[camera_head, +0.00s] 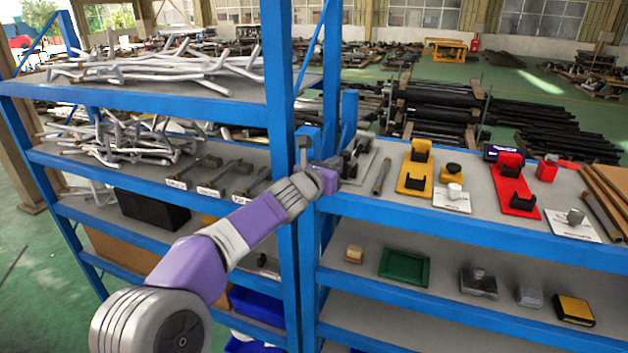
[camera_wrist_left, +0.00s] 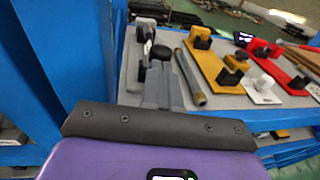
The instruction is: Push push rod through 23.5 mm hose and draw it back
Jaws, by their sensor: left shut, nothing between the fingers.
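My left gripper (camera_head: 335,165) is at the front left corner of the right rack's top shelf, partly hidden by its own wrist. In the left wrist view its fingers (camera_wrist_left: 162,82) are shut, with nothing between them. A dark grey fixture with black parts (camera_wrist_left: 145,28) stands just beyond the fingers; I cannot tell whether they touch. A slim grey tube (camera_head: 381,176) lies right of the gripper; it also shows in the left wrist view (camera_wrist_left: 190,76). Several T-shaped tools with labels (camera_head: 238,178) lie on the left rack. I cannot tell which piece is the push rod or the 23.5 mm hose.
A blue upright (camera_head: 281,110) stands close left of my gripper. Right of the tube are a yellow stand (camera_head: 415,180) and a red stand (camera_head: 515,195) with black holders. A green tray (camera_head: 404,267) lies on the shelf below.

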